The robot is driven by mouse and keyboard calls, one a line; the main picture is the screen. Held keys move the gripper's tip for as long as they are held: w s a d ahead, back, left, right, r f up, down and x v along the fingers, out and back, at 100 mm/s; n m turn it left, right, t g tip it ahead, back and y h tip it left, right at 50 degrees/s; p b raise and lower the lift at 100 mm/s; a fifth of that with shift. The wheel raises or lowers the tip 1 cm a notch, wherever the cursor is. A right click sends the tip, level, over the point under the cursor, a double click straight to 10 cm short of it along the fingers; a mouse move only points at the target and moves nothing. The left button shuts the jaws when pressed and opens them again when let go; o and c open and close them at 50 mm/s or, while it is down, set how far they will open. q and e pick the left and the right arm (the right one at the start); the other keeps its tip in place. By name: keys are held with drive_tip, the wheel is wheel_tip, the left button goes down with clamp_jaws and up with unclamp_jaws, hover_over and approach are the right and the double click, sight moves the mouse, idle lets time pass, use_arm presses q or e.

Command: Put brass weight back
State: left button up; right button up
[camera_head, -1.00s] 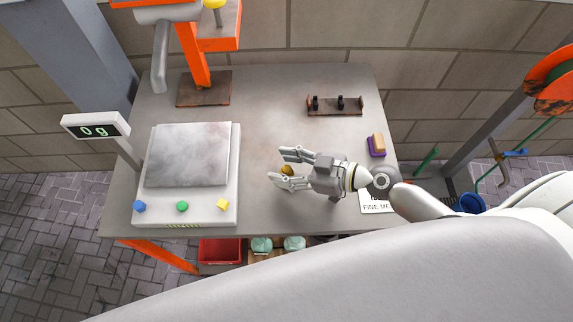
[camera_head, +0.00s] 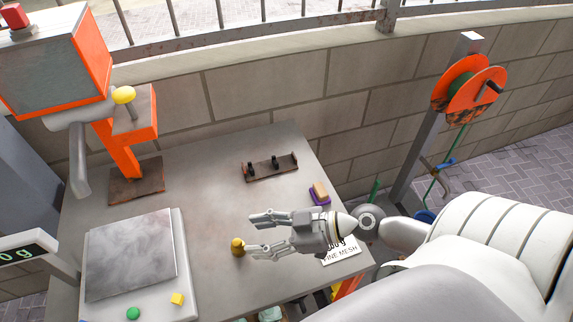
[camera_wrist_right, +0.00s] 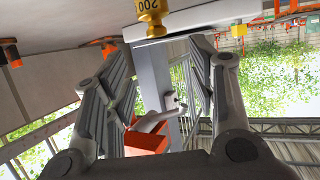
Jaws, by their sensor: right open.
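The small brass weight (camera_head: 237,246) stands upright on the grey workbench (camera_head: 215,180), right of the scale. In the right wrist view the brass weight (camera_wrist_right: 150,14) shows "200" and is cut off by the top edge. My right gripper (camera_head: 252,235) is open and empty, its fingers pointing left. The weight is just left of the lower fingertip; whether they touch I cannot tell. The right wrist view shows both fingers (camera_wrist_right: 158,50) spread, with the weight beyond their tips. My left gripper is not in view.
The scale (camera_head: 180,260) with its metal plate is at the left; its display (camera_head: 22,252) is partly cut off. A rack with black pegs (camera_head: 270,167) lies at the back. A purple-and-tan block (camera_head: 319,193) and a "FINE MESH" card (camera_head: 341,252) are at the right edge.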

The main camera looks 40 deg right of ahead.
drive_tip(key=b+v, duration=0.1)
drive_tip(key=v, duration=0.2)
drive_tip(key=shift+f, duration=0.1)
drive_tip(key=shift+b+v, duration=0.45)
drive_tip(key=shift+v, duration=0.8)
